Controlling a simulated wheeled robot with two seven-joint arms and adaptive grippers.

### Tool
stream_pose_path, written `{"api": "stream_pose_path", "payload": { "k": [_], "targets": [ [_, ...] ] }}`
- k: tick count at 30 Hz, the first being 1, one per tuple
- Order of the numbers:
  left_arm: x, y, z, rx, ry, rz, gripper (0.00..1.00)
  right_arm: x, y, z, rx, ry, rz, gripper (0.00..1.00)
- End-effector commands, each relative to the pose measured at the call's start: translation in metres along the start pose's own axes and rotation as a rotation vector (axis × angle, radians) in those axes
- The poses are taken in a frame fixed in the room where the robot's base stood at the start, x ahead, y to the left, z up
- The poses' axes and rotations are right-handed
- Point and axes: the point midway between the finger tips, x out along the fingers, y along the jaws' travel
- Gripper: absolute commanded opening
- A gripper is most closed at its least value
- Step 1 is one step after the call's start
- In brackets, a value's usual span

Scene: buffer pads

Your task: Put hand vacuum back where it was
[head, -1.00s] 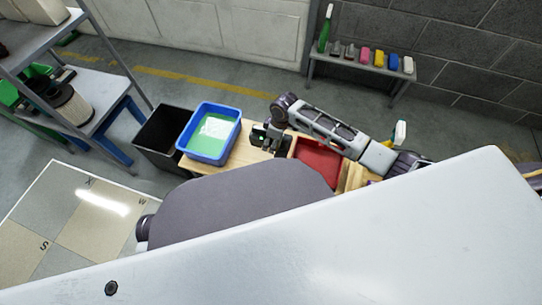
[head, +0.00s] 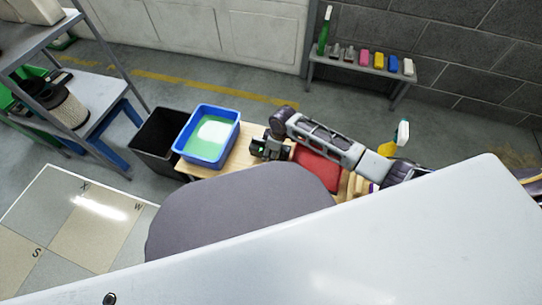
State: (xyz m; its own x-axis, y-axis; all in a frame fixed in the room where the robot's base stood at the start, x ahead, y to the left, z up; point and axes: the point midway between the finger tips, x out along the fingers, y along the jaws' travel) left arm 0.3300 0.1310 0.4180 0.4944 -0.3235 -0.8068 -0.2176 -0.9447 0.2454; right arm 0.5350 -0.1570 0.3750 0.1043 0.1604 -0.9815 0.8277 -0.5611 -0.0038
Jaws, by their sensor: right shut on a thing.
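My right gripper (head: 268,147) is beside the blue tub, over the light wooden table top (head: 238,160). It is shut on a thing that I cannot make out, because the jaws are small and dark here. I cannot pick out a hand vacuum for certain. My left gripper is not in view.
A blue tub (head: 185,151) with green contents (head: 203,146) stands at the table's left end, next to a black bin (head: 146,146). A red surface (head: 317,168) lies under my right arm. A spray bottle (head: 402,133) stands beyond. Shelving (head: 105,112) is at left, a low bench (head: 362,66) behind.

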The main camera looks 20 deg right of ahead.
Motion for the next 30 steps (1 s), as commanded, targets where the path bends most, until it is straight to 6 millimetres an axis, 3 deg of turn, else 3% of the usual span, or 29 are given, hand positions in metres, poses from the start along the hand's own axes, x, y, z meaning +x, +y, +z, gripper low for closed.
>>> {"api": "stream_pose_path", "payload": {
  "k": [8,21,30],
  "targets": [
    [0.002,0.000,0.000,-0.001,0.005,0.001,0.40,0.002,0.001,-0.001,0.000,0.002,0.001,0.24],
    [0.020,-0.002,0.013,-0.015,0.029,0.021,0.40,0.033,0.001,0.006,0.001,0.002,0.002,0.24],
    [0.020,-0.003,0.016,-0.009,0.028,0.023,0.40,0.035,0.001,0.006,0.000,0.002,0.002,0.24]
  ]
}}
